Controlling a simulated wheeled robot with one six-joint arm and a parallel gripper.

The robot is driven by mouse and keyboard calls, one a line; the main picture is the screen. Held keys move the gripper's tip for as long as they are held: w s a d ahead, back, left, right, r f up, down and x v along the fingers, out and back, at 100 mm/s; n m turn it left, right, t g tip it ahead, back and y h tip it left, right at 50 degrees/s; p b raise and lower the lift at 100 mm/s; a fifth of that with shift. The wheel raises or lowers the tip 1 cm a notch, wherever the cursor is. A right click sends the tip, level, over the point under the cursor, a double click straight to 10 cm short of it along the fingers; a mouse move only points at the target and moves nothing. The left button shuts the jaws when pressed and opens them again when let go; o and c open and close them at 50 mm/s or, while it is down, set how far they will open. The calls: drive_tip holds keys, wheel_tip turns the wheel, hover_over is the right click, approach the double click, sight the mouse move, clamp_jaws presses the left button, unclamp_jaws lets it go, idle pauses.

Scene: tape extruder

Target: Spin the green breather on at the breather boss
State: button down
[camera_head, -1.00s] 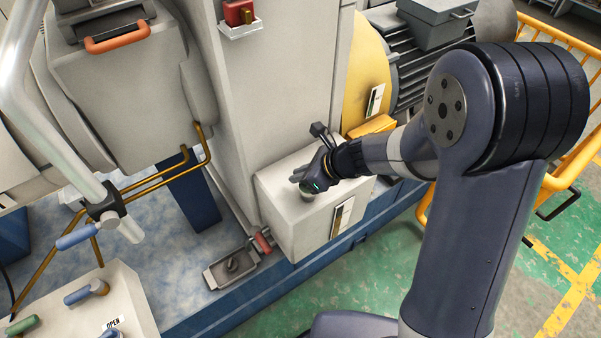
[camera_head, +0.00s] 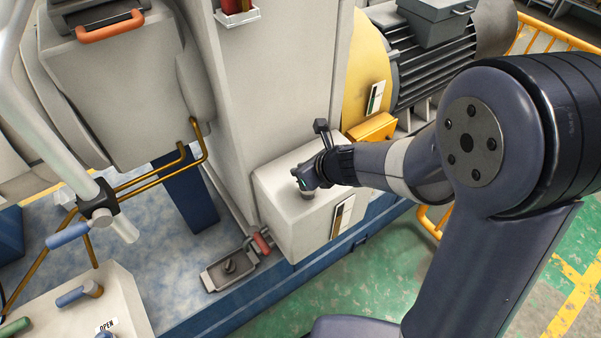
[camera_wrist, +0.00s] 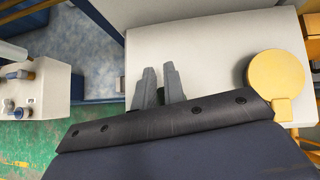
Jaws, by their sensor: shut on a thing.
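My gripper (camera_head: 305,188) is low over the top of the pale box-shaped housing (camera_head: 282,213), at the middle of the head view. A short grey round piece (camera_head: 308,195), apparently the breather boss, shows just under it. In the wrist view the two grey fingers (camera_wrist: 160,82) are close together, over the pale housing top (camera_wrist: 205,55). A dark piece, apparently the green breather (camera_wrist: 161,97), shows low between them. Its green colour is not clear, and most of it is hidden. I cannot tell whether it touches the boss.
A yellow round cap (camera_wrist: 276,78) stands beside the fingers in the wrist view. A yellow block (camera_head: 372,128) and the motor (camera_head: 440,68) are behind my wrist. A metal tray (camera_head: 228,270) lies on the blue base to the left. A yellow railing (camera_head: 560,38) is at the right.

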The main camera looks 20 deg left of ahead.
drive_tip(key=shift+w+m, duration=0.15)
drive_tip(key=shift+m, duration=0.15)
drive_tip(key=shift+f+m+t+h+b, duration=0.1)
drive_tip(key=shift+m+t+h+b, duration=0.45)
drive_tip(key=shift+m, duration=0.25)
drive_tip(key=m, duration=0.1)
drive_tip(key=m+t+h, duration=0.1)
drive_tip(key=m+b, duration=0.1)
drive_tip(key=shift+w+d+t+h, duration=0.25)
drive_tip(key=shift+d+t, duration=0.1)
drive_tip(key=shift+m+t+h, duration=0.3)
drive_tip(key=shift+m+h, duration=0.3)
drive_tip(key=shift+m, duration=0.2)
drive_tip(key=shift+w+d+m+t+h+b, duration=0.1)
drive_tip(key=shift+d+m+t+h+b, duration=0.1)
drive_tip(key=shift+m+h, duration=0.45)
drive_tip(key=shift+w+d+m+t+h+b, duration=0.1)
drive_tip(key=shift+d+m+h+b, duration=0.1)
drive_tip(key=shift+m+h, duration=0.45)
drive_tip(key=shift+m, duration=0.3)
